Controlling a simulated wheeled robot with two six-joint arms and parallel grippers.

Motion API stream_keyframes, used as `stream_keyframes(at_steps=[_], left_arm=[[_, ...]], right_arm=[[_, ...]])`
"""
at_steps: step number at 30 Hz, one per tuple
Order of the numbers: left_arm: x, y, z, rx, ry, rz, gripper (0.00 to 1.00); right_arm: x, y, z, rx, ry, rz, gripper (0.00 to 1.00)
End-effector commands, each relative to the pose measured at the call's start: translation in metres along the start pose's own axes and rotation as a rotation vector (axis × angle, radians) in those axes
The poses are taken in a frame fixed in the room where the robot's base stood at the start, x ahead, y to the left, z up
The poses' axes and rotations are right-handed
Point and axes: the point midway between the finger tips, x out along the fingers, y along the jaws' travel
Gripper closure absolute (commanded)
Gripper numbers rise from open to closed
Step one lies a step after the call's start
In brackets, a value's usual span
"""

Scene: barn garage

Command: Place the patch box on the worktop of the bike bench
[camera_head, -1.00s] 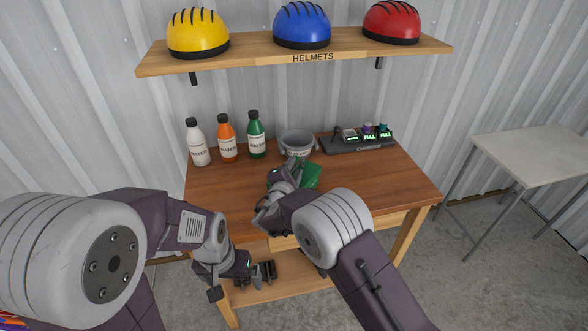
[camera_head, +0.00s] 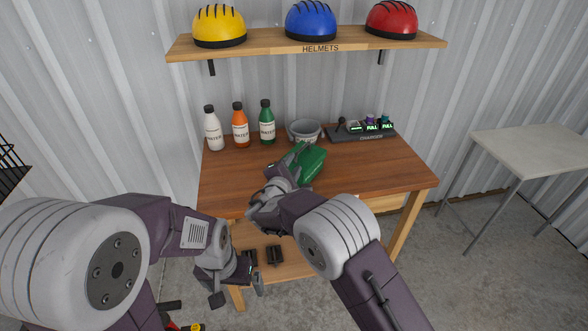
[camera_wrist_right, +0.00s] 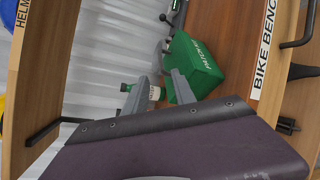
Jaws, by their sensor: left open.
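The green patch box (camera_head: 312,163) sits on the brown worktop (camera_head: 380,165) of the bike bench, near its middle. In the right wrist view the box (camera_wrist_right: 195,68) shows white lettering on one face. My right gripper (camera_head: 284,162) is at the near left side of the box. Its fingers (camera_wrist_right: 160,92) stand apart in the wrist view, with a bottle showing through the gap; one finger overlaps the box's edge, and I cannot tell whether it touches. My left gripper (camera_head: 241,290) is open and empty, low before the bench's left front.
White, orange (camera_head: 240,127) and green bottles, a grey bowl (camera_head: 304,131) and a charger (camera_head: 362,132) line the bench's back. A helmet shelf (camera_head: 370,47) hangs above. Dark items (camera_head: 275,256) lie on the lower shelf. A pale table (camera_head: 530,150) stands right. The worktop's right side is clear.

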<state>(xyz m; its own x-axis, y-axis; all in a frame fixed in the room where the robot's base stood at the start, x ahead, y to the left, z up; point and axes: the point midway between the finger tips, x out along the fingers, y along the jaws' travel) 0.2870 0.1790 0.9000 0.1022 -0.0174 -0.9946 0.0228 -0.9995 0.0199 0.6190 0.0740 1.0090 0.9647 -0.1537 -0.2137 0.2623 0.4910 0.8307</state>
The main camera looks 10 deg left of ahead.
Motion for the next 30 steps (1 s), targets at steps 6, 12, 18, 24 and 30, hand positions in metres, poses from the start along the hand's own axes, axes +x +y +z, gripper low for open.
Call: stream_keyframes(at_steps=[6, 12, 18, 24, 30], left_arm=[[0.000, 0.000, 0.000, 0.000, 0.000, 0.000, 0.00], [0.000, 0.000, 0.000, 0.000, 0.000, 0.000, 0.00], [0.000, 0.000, 0.000, 0.000, 0.000, 0.000, 0.00], [0.000, 0.000, 0.000, 0.000, 0.000, 0.000, 0.00], [0.000, 0.000, 0.000, 0.000, 0.000, 0.000, 0.00]], right_arm=[[0.000, 0.001, 0.000, 0.000, 0.000, 0.000, 0.68], [0.003, -0.065, 0.061, 0.119, -0.065, -0.252, 0.68], [-0.106, -0.238, 0.171, 0.696, -0.265, -0.945, 0.68], [-0.225, -0.294, 0.175, 1.393, -0.482, -1.285, 0.68], [-0.257, -0.300, 0.169, 1.699, -0.593, -1.334, 0.68]])
